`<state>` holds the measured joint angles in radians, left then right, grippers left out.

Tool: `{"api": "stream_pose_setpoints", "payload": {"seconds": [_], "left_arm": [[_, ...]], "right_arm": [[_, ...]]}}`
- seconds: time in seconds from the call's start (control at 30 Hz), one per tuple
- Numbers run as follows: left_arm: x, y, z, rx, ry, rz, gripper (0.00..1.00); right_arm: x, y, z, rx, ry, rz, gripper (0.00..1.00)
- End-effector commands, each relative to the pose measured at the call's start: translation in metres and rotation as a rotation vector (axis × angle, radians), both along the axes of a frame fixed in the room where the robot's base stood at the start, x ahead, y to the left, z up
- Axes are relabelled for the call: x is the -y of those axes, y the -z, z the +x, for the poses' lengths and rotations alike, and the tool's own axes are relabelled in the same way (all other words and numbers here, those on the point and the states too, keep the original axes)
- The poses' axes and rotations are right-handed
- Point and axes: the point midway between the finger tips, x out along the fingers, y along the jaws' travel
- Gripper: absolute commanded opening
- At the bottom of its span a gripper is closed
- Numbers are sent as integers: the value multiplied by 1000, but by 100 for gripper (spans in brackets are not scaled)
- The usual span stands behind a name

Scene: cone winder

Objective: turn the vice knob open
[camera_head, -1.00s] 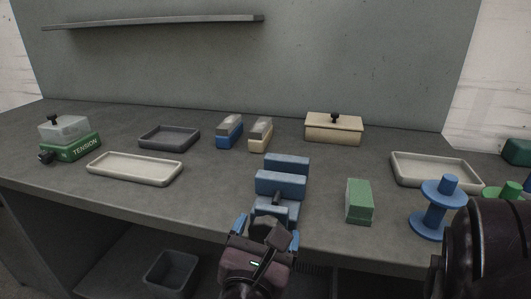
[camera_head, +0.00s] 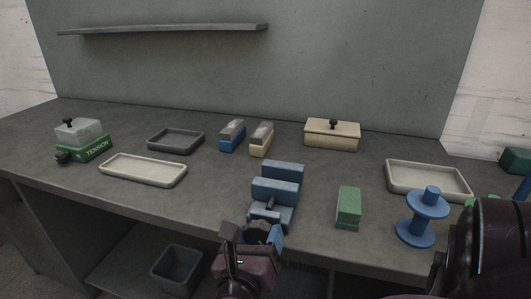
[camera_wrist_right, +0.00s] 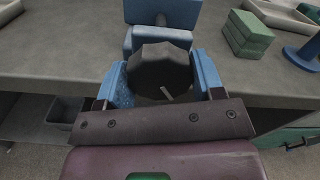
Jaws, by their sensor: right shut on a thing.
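The blue vice (camera_head: 278,172) stands near the front edge of the bench, its jaw blocks apart with a gap between them. Its dark, many-sided knob (camera_wrist_right: 160,68) faces me at the front edge. My right gripper (camera_wrist_right: 164,85) has one blue finger on each side of the knob and is shut on it. In the head view my right gripper (camera_head: 258,234) is tilted at the front of the vice and hides most of the knob. My left gripper is not in view.
A green block (camera_head: 348,206) and a blue spool (camera_head: 421,220) stand to the right of the vice. Pale trays (camera_head: 143,170) (camera_head: 430,194), a dark tray (camera_head: 176,141), a lidded box (camera_head: 332,141) and the green tension unit (camera_head: 92,150) are on the bench. A grey bin (camera_head: 176,270) sits below.

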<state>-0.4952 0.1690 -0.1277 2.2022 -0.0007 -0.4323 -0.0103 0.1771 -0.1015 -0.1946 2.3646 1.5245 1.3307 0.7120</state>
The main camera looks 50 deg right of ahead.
Motion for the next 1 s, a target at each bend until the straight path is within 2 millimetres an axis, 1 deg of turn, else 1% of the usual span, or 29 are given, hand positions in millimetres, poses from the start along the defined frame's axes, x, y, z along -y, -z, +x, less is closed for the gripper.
{"api": "stream_pose_setpoints", "payload": {"seconds": [0.13, 0.3, 0.33, 0.47, 0.5, 1.0], "left_arm": [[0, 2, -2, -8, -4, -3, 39], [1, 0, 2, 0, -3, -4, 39], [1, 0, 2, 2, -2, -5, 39], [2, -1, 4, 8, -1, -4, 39], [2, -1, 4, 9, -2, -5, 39], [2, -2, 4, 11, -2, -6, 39]], "right_arm": [[0, 0, 0, -7, 1, -4, 38], [0, 0, 0, -6, 0, -5, 38], [0, 0, 0, -6, 0, -5, 66], [0, 0, 0, -5, 0, -4, 86], [0, 0, 0, -5, -1, -4, 87], [-3, 0, 2, -4, 0, -3, 87]]}}
